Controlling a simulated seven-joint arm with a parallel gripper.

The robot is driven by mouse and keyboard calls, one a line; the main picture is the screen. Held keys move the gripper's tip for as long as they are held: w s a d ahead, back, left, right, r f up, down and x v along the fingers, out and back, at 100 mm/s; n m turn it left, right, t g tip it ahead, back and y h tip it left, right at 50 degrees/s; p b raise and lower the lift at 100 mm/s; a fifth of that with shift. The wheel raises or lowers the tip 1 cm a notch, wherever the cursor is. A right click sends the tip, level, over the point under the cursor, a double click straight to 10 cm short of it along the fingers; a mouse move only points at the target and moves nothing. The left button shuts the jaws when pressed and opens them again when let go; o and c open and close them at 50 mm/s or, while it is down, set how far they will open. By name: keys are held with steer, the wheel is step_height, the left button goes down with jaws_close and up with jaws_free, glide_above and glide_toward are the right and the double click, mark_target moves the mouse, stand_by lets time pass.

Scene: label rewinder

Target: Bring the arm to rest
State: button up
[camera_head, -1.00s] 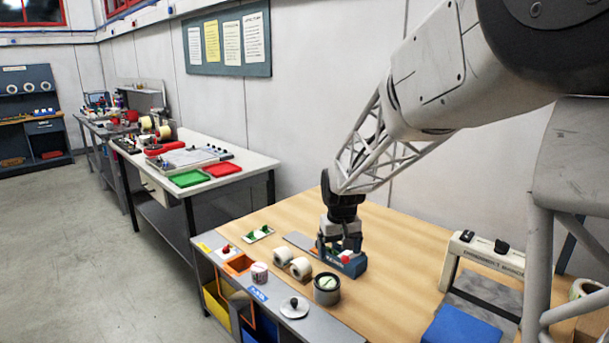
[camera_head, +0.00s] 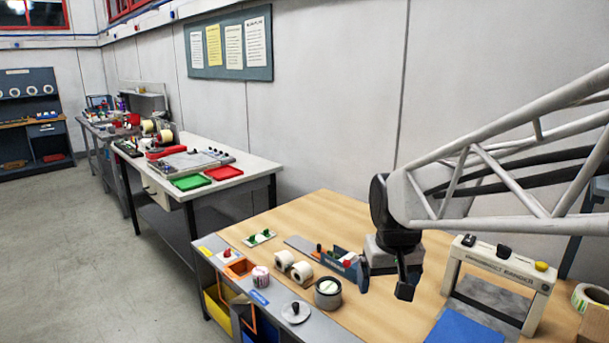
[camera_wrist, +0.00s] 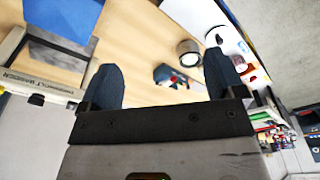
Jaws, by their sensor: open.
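My gripper (camera_head: 384,280) hangs above the wooden bench (camera_head: 335,215), to the right of the blue label rewinder (camera_head: 338,260). In the wrist view its two dark fingers (camera_wrist: 163,85) stand wide apart with nothing between them. The blue rewinder with its red knob also shows in the wrist view (camera_wrist: 168,75), beyond the fingers and apart from them. My arm reaches in from the right edge of the head view.
White rolls (camera_head: 293,266), a dark round tin (camera_head: 327,292) and a lidded disc (camera_head: 295,312) stand at the bench's left front. A cream frame machine (camera_head: 500,262) and a blue mat (camera_head: 462,328) are at the right. The bench's back middle is clear.

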steer(key=s+d+f+m+t, duration=0.1)
steer(key=s+d, duration=0.1)
steer(key=s, duration=1.5)
steer(key=shift+d, duration=0.4)
